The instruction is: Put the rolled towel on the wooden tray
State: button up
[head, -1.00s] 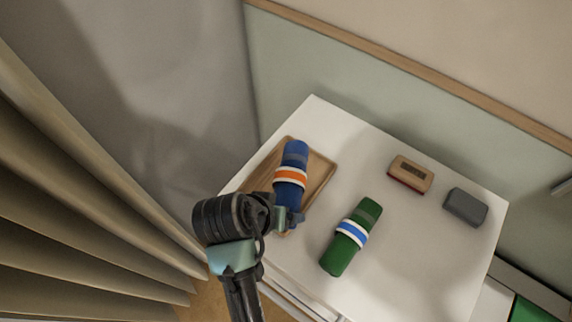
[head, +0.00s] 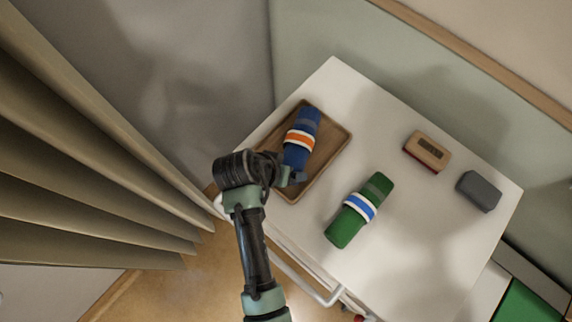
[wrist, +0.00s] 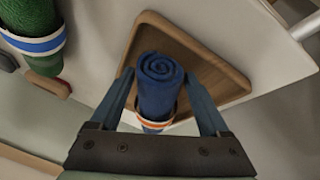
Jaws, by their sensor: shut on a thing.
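A rolled blue towel (head: 301,140) with an orange and white band is over the wooden tray (head: 335,155). My gripper (head: 294,172) is shut on this towel near its lower end in the head view. A second rolled towel, green with a blue and white band (head: 360,207), lies on the white tabletop right of the tray.
The white bedside table (head: 420,240) also holds a wooden block-like item with a dark panel (head: 428,150) and a dark grey block (head: 478,190) at the right. Pleated curtains (head: 90,150) hang at the left. The table's front right is clear.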

jog(key=shift+f, duration=0.1)
jog(key=o, duration=1.3)
